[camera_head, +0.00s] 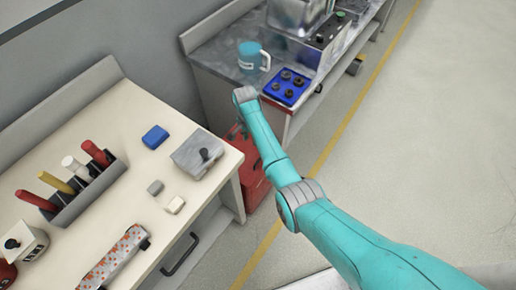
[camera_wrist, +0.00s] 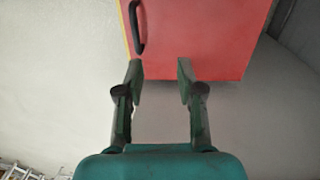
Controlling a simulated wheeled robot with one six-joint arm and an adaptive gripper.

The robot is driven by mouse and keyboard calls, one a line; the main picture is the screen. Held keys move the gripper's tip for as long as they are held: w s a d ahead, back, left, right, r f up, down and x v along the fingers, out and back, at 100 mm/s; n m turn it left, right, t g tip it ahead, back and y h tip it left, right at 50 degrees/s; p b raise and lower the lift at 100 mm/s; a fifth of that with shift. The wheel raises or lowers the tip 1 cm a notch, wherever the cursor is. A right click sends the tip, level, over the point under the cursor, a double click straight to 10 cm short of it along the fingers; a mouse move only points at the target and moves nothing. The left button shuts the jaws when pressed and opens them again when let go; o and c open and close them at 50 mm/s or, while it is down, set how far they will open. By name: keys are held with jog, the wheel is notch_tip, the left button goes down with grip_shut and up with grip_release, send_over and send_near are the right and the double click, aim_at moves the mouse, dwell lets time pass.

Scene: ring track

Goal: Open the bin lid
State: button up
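A red bin (camera_head: 251,184) stands on the floor in the gap between two counters in the head view, partly hidden by my arm. In the wrist view, a red panel (camera_wrist: 205,40), which looks like part of the bin, fills the top middle. A black handle (camera_wrist: 138,28) is on its left side, near a yellow edge. My gripper (camera_wrist: 160,70) is open and empty. Its fingertips point toward the panel's lower edge, with the left one just below the handle. I cannot tell how far away they are. The gripper is not visible in the head view.
The near counter (camera_head: 130,103) holds a tool rack (camera_head: 85,196), a grey block (camera_head: 197,155) and small parts. The far counter (camera_head: 218,60) carries a blue mug (camera_head: 250,56) and a blue tray (camera_head: 285,87). Open floor (camera_head: 430,140) lies to the right.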

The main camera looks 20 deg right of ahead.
jog(key=shift+s+d+f, duration=0.3)
jog(key=shift+s+f, duration=0.15)
jog(key=shift+f, duration=0.3)
jog(key=shift+s+d+f, duration=0.35)
jog(key=shift+s+f, duration=0.05)
jog(key=shift+f, duration=0.4)
jog(key=shift+s+d+f, duration=0.3)
jog(key=shift+s+f, duration=0.15)
jog(key=shift+f, duration=0.3)
